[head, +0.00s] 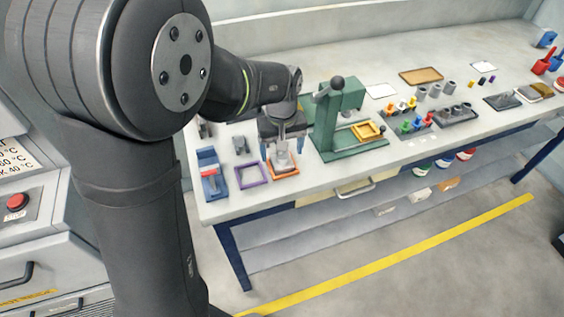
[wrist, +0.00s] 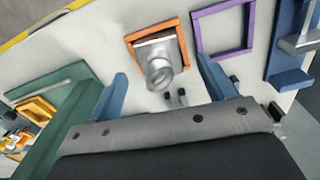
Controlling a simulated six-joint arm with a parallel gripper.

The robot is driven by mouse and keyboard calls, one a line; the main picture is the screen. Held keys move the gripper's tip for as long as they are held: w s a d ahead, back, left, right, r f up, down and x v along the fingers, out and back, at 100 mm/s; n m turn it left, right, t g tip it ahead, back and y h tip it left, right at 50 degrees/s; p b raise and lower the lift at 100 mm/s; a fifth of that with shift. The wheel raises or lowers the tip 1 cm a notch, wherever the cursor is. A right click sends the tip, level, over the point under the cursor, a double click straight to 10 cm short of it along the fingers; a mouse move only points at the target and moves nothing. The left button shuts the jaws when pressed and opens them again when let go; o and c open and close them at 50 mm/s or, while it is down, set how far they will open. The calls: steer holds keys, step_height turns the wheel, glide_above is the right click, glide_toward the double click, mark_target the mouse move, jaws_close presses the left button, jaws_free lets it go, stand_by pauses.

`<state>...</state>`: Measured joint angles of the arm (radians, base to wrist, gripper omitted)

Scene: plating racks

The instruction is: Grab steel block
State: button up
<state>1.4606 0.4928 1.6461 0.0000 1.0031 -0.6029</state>
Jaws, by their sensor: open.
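A silver metal block (wrist: 152,50) with a round knob-like top stands inside the orange square frame (wrist: 130,40); I take it for the steel block. In the head view the block (head: 283,160) is in the orange frame (head: 285,175) near the table's front edge, partly hidden by my gripper. My gripper (wrist: 165,85) is open, its two blue fingers apart with nothing between the tips. The block lies ahead of the fingertips in the wrist view. In the head view my gripper (head: 284,147) is over the block; I cannot tell the exact gap.
An empty purple frame (head: 251,175) and a blue fixture (head: 212,178) lie to the left. A tall green press (head: 326,125) with a yellow frame (head: 368,130) stands close on the right. A small grey block (head: 240,146) sits behind the purple frame. Several coloured parts stand farther right.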

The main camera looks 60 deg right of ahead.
steer(key=shift+f, duration=1.3)
steer(key=c, duration=1.4)
steer(key=shift+d, duration=0.1)
steer(key=shift+c, duration=0.2)
steer(key=shift+r, duration=0.2)
